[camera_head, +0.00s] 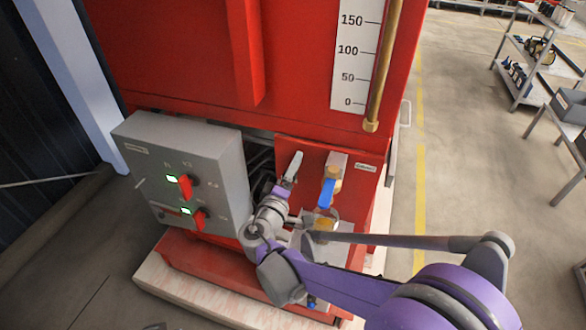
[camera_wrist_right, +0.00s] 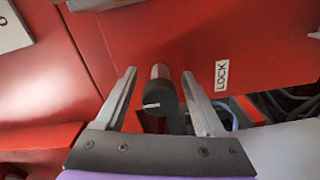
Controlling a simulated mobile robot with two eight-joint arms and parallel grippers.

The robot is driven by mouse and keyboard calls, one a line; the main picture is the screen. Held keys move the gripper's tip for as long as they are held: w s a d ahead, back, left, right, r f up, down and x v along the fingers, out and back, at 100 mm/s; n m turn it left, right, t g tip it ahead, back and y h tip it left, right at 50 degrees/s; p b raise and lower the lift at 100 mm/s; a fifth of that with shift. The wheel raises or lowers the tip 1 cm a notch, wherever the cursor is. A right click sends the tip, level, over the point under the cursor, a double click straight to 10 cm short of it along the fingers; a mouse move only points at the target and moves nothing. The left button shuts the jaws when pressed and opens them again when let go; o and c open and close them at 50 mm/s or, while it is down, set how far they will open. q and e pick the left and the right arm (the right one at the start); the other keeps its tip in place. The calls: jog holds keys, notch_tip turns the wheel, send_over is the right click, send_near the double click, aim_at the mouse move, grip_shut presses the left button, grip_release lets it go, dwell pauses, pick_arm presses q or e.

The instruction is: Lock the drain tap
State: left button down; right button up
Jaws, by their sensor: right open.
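My right gripper (camera_head: 289,172) is in front of the red panel beside the grey control box. In the right wrist view its two fingers (camera_wrist_right: 160,74) are spread apart. A dark cylindrical knob (camera_wrist_right: 160,95) with a small pale mark on its face shows between them, with gaps on both sides. A white LOCK label (camera_wrist_right: 221,76) is on the red panel to the right of the knob. In the head view a blue-handled brass valve (camera_head: 327,192) stands just right of my gripper. I cannot tell which fitting is the drain tap. My left gripper is out of view.
The grey control box (camera_head: 190,160) with red switches and green lights is close on the left. A brass pipe (camera_head: 385,65) and a white level scale (camera_head: 357,50) are above. Open floor and a shelf cart (camera_head: 530,70) lie to the right.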

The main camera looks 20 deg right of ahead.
jog(key=b+v, duration=0.1)
jog(key=v, duration=0.9)
jog(key=shift+s+a, duration=0.25)
jog(key=shift+s, duration=0.1)
jog(key=s+d+f+m+g+y, duration=0.3)
jog(key=s+d+f+g, duration=0.45)
jog(key=d, duration=0.35)
jog(key=s+a+f+m+g+y, duration=0.1)
jog(key=s+f+m+y, duration=0.1)
jog(key=s, duration=0.4)
jog(key=s+a+f+m+g+y+p, duration=0.1)
jog(key=s+a+f+m+y, duration=0.1)
jog(key=s+y, duration=0.3)
jog(key=shift+s+f+m, duration=0.35)
jog(key=shift+s+m, duration=0.1)
jog(key=shift+m, duration=0.05)
